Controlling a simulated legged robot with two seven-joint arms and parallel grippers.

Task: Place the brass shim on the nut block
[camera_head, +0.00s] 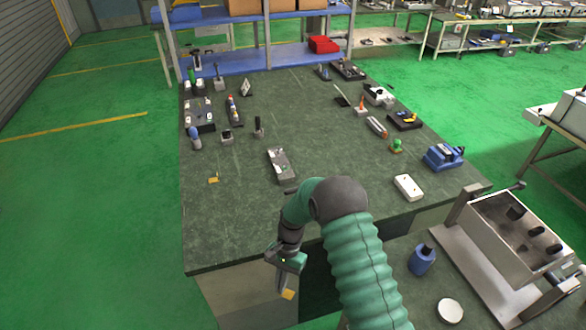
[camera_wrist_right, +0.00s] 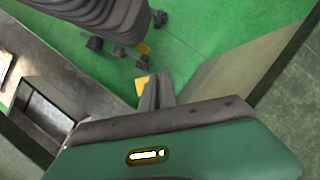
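My right gripper (camera_head: 288,280) hangs in front of the table's near edge, pointing down. A small brass-yellow plate (camera_head: 288,294), which looks like the brass shim, sits at its fingertips. In the right wrist view the fingers (camera_wrist_right: 154,92) look closed together, with the yellow plate (camera_wrist_right: 142,86) at their tips. A second small yellow piece (camera_head: 213,180) lies flat on the left of the table. A long grey block (camera_head: 281,164) lies mid-table and may be the nut block; its details are too small to tell. My left gripper is not in view.
The dark green table (camera_head: 235,225) has a clear near-left area. A white box (camera_head: 408,187) and a blue device (camera_head: 443,157) stand at right. Several tools and parts line the back. A metal box (camera_head: 515,235) and a blue bottle (camera_head: 422,260) stand at lower right.

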